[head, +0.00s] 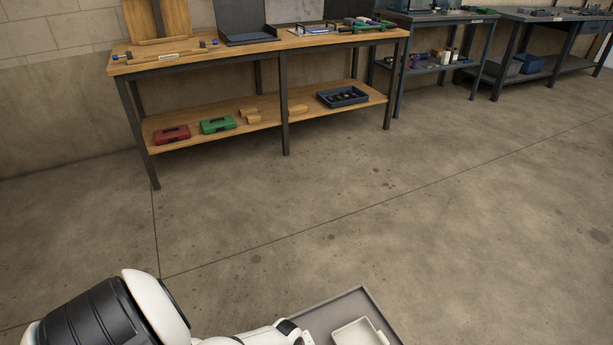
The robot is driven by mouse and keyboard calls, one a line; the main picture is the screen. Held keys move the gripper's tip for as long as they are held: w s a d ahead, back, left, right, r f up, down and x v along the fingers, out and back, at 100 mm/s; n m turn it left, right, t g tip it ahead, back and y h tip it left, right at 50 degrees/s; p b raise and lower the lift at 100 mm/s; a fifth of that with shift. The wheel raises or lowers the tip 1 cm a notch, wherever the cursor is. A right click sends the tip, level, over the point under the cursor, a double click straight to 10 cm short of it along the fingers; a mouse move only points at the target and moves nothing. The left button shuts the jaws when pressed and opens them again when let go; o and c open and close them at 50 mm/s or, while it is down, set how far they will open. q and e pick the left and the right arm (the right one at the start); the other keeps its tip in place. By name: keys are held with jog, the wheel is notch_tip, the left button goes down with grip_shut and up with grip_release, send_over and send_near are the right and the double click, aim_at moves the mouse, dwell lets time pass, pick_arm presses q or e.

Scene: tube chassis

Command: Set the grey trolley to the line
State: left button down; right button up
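The grey trolley (335,309) shows only in part at the bottom edge of the head view. Its flat grey top has a raised rim, and a pale open bin (359,333) stands on it. The trolley's lower part and wheels are out of view. My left arm comes in from the bottom left, and its white and black end reaches the trolley's left side. Its fingertips are not clear, so I cannot tell whether they touch the trolley. My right gripper is not in view. A thin dark line (330,217) runs across the concrete floor beyond the trolley.
A wooden workbench (255,47) stands along the wall, with a red case (172,134), a green case (217,125) and a dark tray (342,97) on its lower shelf. Grey metal benches (540,15) stand at the back right. The floor between is clear.

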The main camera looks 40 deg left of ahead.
pick_arm(q)
jog(key=shift+s, duration=0.15)
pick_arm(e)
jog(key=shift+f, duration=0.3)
pick_arm(q)
jog(key=c, duration=1.4)
grip_release()
jog(key=shift+o, duration=0.2)
